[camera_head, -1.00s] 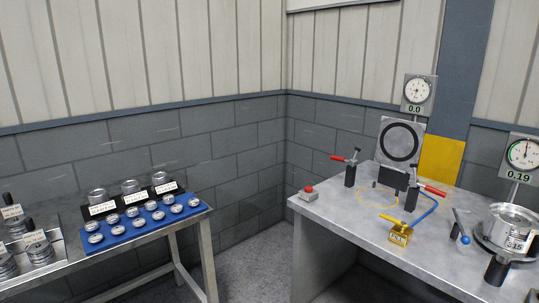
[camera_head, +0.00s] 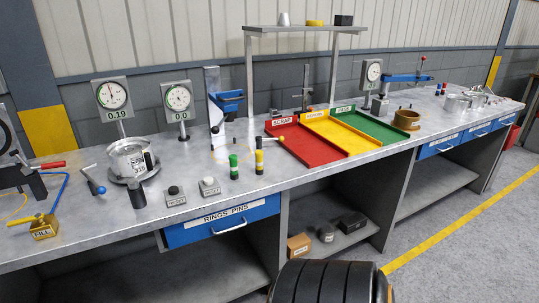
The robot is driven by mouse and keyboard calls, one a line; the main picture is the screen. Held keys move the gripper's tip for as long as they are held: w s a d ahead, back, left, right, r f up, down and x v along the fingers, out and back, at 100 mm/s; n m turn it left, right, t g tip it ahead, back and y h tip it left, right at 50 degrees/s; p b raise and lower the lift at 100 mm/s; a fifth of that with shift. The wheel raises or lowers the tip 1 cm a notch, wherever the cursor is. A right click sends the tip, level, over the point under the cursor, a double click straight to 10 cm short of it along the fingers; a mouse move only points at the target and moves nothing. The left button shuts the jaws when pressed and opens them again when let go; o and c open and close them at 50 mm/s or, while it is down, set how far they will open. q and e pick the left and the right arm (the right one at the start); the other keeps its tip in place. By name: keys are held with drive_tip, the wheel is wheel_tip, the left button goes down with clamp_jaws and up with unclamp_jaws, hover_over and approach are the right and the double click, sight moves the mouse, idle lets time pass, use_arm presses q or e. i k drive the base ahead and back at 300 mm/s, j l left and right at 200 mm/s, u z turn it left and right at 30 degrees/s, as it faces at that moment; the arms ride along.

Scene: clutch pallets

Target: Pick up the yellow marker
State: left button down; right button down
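The yellow marker (camera_head: 259,157) stands upright on the grey workbench (camera_head: 330,180), left of the red tray.
Red (camera_head: 312,149), yellow (camera_head: 345,138) and green (camera_head: 374,128) trays sit right of the marker. Two small blocks with knobs (camera_head: 175,196) (camera_head: 209,186) stand to its left. A blue drawer (camera_head: 222,222) is below. Clear benchtop lies in front of the marker.

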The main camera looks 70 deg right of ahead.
sight(258, 154)
drive_tip(key=z, duration=2.15)
drive_tip(key=i+l+u, duration=0.15)
drive_tip(key=u, duration=0.3)
drive_tip(key=l+u, duration=0.25)
drive_tip(key=u, duration=0.2)
drive_tip(key=i+l, duration=0.05)
